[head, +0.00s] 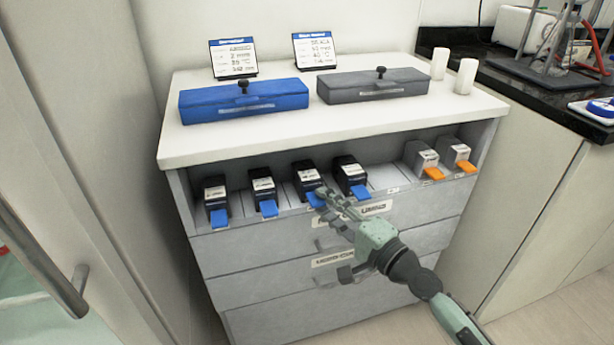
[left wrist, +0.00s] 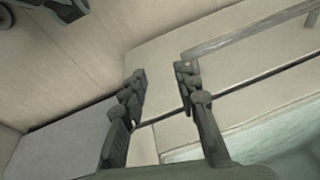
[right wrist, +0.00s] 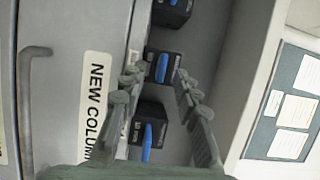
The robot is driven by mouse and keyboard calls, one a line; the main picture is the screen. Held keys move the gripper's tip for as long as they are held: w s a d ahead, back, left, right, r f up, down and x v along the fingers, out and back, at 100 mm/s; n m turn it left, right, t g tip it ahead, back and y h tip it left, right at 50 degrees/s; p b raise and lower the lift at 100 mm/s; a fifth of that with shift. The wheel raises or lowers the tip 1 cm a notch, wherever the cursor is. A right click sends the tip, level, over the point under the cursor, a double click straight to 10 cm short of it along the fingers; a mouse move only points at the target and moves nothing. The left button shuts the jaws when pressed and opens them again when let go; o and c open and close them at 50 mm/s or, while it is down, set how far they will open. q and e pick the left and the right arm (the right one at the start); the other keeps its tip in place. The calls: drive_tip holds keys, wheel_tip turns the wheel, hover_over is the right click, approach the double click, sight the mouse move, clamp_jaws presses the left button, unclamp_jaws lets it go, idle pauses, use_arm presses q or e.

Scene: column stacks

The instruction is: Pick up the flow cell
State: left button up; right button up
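Several black cartridges with blue tabs stand in a row in the open shelf; the frames do not tell which item is called the flow cell. My right gripper (head: 329,198) is in front of the third black cartridge (head: 308,179) from the left, close to its blue tab. In the right wrist view, the right gripper (right wrist: 158,78) is open, with a black cartridge (right wrist: 163,65) and its blue tab beyond and between the fingertips; contact is not visible. Two grey cartridges with orange tabs (head: 428,162) stand at the shelf's right. My left gripper (left wrist: 160,72) is open and empty.
The shelf is in a grey drawer cabinet (head: 285,255) with a white top. A blue box (head: 215,110), a grey box (head: 350,88), two signs and two white cylinders stand on top. Neighbouring cartridges (right wrist: 150,128) sit close beside the right fingers. A drawer handle (right wrist: 27,110) sticks out.

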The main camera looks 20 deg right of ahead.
drive_tip(key=shift+w, duration=0.1)
clamp_jaws()
drive_tip(key=shift+r, duration=0.15)
idle(0.4)
